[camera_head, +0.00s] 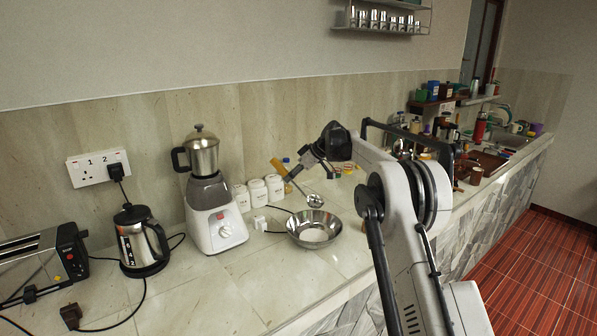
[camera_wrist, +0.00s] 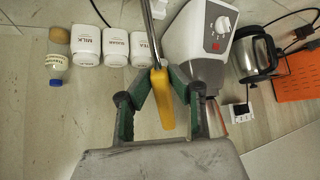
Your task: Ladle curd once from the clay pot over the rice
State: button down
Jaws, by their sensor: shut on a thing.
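My gripper (camera_head: 291,174) is shut on the yellow handle of a steel ladle (camera_head: 315,200). The ladle slants down to the right, and its round head is above the back part of a steel bowl (camera_head: 293,224). White contents, which look like rice (camera_head: 314,235), lie in the bottom of the bowl. I cannot tell whether the ladle head holds curd. In the wrist view the yellow handle (camera_wrist: 162,97) lies between the green fingers of my gripper (camera_wrist: 165,80), and the ladle head is out of frame. I cannot make out the clay pot; my arm covers part of the counter.
White canisters (camera_head: 257,193) stand behind the bowl. A mixer grinder (camera_head: 213,212) and a kettle (camera_head: 142,240) stand to the left, with a toaster (camera_head: 40,262) at the edge. Cords lie on the counter. Many items crowd the far right.

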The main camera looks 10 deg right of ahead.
aim_at(286, 171)
jog(key=shift+w+a+g+h+p, duration=0.4)
jog(key=shift+a+p, duration=0.2)
jog(key=shift+p, duration=0.25)
jog(key=shift+w+a+g+h+p, duration=0.3)
jog(key=shift+a+h+p, duration=0.25)
jog(key=shift+p, duration=0.3)
jog(key=shift+a+f, duration=0.1)
jog(key=shift+a, duration=0.05)
